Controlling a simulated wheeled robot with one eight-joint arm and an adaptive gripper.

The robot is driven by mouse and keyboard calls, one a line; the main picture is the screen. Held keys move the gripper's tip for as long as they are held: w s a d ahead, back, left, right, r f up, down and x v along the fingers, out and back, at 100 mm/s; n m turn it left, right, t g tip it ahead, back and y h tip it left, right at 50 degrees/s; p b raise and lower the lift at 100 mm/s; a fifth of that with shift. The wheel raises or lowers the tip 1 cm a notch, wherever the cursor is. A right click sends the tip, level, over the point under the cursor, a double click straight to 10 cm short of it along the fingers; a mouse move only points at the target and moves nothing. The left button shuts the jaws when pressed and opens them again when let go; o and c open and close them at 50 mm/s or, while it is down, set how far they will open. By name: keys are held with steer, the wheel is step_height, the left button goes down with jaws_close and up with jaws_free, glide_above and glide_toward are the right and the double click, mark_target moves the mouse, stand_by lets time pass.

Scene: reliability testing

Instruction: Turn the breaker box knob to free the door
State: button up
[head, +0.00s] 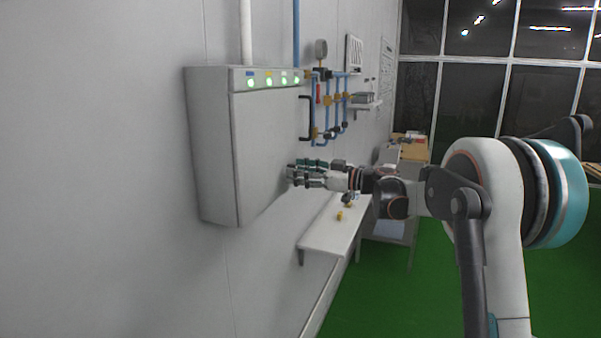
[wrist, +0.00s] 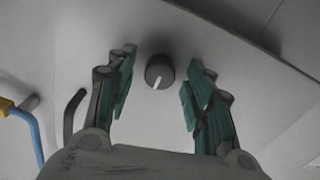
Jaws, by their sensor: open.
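The breaker box (head: 214,150) is a grey wall cabinet with a row of green lights along its top front edge; its door (head: 265,145) appears closed. The knob (wrist: 160,71) is round and dark with a white pointer line, and shows in the wrist view between and just beyond my fingertips. In the head view the knob is hidden by my gripper (head: 292,170), which is at the door's right side. In the wrist view my gripper (wrist: 157,88) is open, with a teal-padded finger on each side of the knob and gaps on both sides.
A dark bent handle (wrist: 73,113) is left of the fingers in the wrist view. Blue pipes with valves (head: 328,100) are on the wall beyond the box. A white shelf (head: 325,232) with small yellow items is below my gripper. The green floor is clear.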

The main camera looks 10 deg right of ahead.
steer(key=shift+c, duration=0.4)
steer(key=c, duration=1)
steer(key=shift+m, duration=0.5)
steer(key=m+b, duration=0.1)
steer(key=m, duration=0.9)
steer(key=shift+m, duration=0.6)
steer(key=shift+c, duration=0.2)
